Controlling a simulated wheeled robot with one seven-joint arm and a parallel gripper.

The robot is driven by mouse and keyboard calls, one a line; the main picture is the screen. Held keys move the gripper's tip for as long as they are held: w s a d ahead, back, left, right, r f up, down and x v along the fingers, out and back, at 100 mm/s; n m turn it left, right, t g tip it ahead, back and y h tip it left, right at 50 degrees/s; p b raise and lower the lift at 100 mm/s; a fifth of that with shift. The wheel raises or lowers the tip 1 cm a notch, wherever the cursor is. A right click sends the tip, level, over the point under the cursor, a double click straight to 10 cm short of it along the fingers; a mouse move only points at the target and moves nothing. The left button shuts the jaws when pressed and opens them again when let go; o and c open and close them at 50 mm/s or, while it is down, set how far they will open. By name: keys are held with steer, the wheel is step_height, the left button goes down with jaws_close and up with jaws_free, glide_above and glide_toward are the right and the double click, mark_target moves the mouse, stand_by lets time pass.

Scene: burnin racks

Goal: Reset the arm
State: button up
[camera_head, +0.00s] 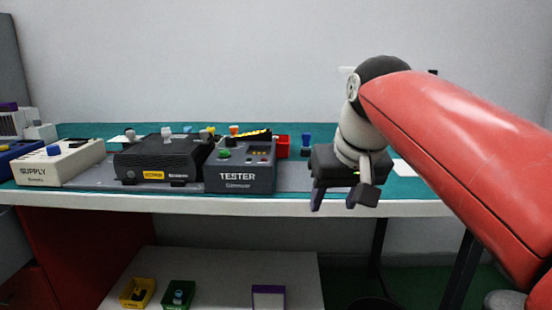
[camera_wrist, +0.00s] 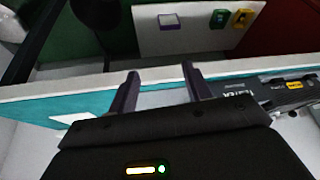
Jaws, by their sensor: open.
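My arm reaches in from the right in the head view, with a red link and a pale wrist. My gripper (camera_head: 335,197) hangs in front of the bench's front edge, right of the tester. Its two dark fingers point down and stand apart, with nothing between them. In the wrist view my gripper (camera_wrist: 160,88) also shows both fingers spread and empty, with the bench edge behind them.
The teal-topped bench (camera_head: 405,186) carries a grey tester (camera_head: 240,172), a black device (camera_head: 160,160) and a white supply box (camera_head: 60,163). A lower shelf (camera_head: 220,275) holds a yellow bin (camera_head: 137,293), a green bin (camera_head: 179,294) and a purple-rimmed box (camera_head: 268,297).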

steer(key=s+d+f+m, duration=0.1)
steer(key=s+d+f, duration=0.1)
steer(key=s+f, duration=0.5)
steer(key=s+d+f+m+h, duration=0.1)
steer(key=s+d+f, duration=0.2)
steer(key=s+f, duration=0.5)
step_height(320, 180, down, 5)
steer(key=shift+s+d+f+t, duration=0.1)
steer(key=shift+s+d+t, duration=0.15)
steer(key=shift+t, duration=0.15)
